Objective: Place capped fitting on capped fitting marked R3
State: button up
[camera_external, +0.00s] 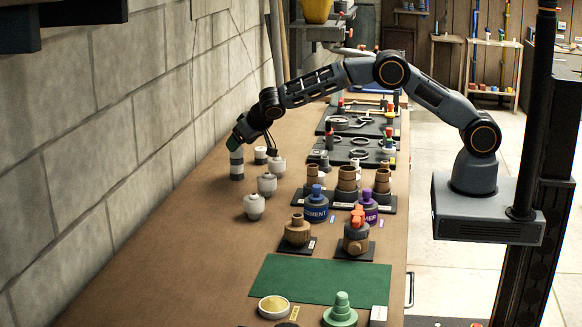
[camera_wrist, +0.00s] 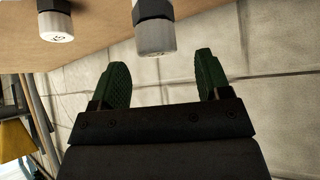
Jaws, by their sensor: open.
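Two capped fittings with dark and white bands stand upright near the wall at the far left of the bench. The taller-looking one (camera_external: 237,172) is directly below my gripper (camera_external: 235,143) in the external view. The other (camera_external: 260,155) stands a little to its right. Both show in the wrist view: the nearer one (camera_wrist: 154,38) and one farther left (camera_wrist: 58,25). Each has small dark marks on its pale end, too small to read, so I cannot tell which is R3. My gripper (camera_wrist: 165,82) has green pads spread apart, with only wall visible between them.
Bottles (camera_external: 316,205) and brown fittings (camera_external: 297,231) on dark bases fill the bench's right side. The block wall (camera_external: 150,90) is close on the left. A green mat (camera_external: 320,280) is clear.

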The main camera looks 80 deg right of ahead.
jog(key=s+r+n+g, duration=0.1)
jog(key=s+r, duration=0.4)
jog(key=s, duration=0.3)
jog(key=s+d+r+y+b, duration=0.1)
jog(key=s+r, duration=0.3)
jog(key=s, duration=0.3)
jog(key=s+r+n+g, duration=0.1)
jog(key=s+r, duration=0.4)
jog(key=s, duration=0.3)
jog(key=s+f+n+g+y, duration=0.1)
jog(key=s+f, duration=0.3)
jog(key=s, duration=1.8)
jog(key=shift+a+n+y, duration=0.45)
jog(key=shift+n+y, duration=0.25)
jog(key=shift+n, duration=0.2)
